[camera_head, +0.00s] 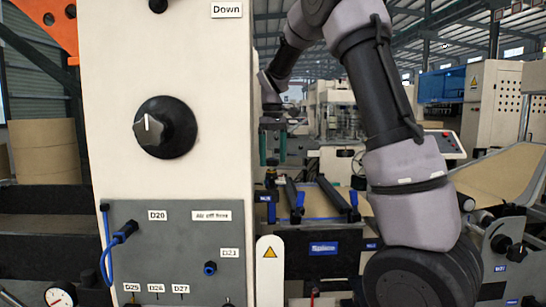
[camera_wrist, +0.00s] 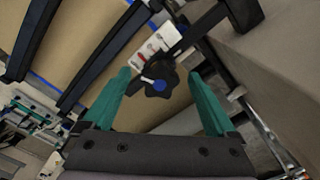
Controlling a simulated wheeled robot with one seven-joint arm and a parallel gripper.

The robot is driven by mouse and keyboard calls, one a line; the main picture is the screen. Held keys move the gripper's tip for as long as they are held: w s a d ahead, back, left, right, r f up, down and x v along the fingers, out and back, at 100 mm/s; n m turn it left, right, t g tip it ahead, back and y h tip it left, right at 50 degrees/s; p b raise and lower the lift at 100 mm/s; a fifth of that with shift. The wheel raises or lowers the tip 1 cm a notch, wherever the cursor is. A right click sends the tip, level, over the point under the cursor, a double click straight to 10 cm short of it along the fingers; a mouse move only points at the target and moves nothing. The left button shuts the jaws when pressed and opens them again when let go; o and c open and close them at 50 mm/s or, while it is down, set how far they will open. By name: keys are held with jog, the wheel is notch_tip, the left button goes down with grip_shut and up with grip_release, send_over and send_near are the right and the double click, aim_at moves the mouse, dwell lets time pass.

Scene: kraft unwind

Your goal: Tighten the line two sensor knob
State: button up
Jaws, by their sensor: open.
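A black star-shaped knob (camera_wrist: 158,78) with a blue centre shows in the wrist view, on a dark bar; I take it for the sensor knob. A white label plate with red marks (camera_wrist: 157,46) is beside it. My gripper (camera_wrist: 160,74) is open, its two green fingers on either side of the knob in that view. No contact shows, and the depth between fingertips and knob is hard to judge. In the head view my gripper (camera_head: 273,160) points down above the machine bed, and I cannot make out the star knob there.
A cream machine column (camera_head: 220,120) with a large black rotary knob (camera_head: 166,127) stands close at left. Its grey lower panel (camera_head: 180,245) carries blue cables. Dark rails (camera_head: 326,197) and brown paper lie near the gripper. A beige wall (camera_wrist: 275,60) borders the wrist view's right.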

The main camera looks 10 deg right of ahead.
jog(key=c, duration=1.4)
jog(key=shift+m, duration=0.3)
jog(key=m, duration=0.5)
jog(key=shift+a, duration=0.15)
jog(key=m, duration=0.5)
jog(key=shift+a+r+m, duration=0.1)
jog(key=shift+a+m, duration=0.1)
jog(key=shift+m, duration=0.2)
jog(key=m, duration=0.5)
jog(key=shift+w+a, duration=0.15)
jog(key=shift+w, duration=0.05)
jog(key=m, duration=0.6)
jog(key=shift+w, duration=0.15)
jog(key=shift+a, duration=0.1)
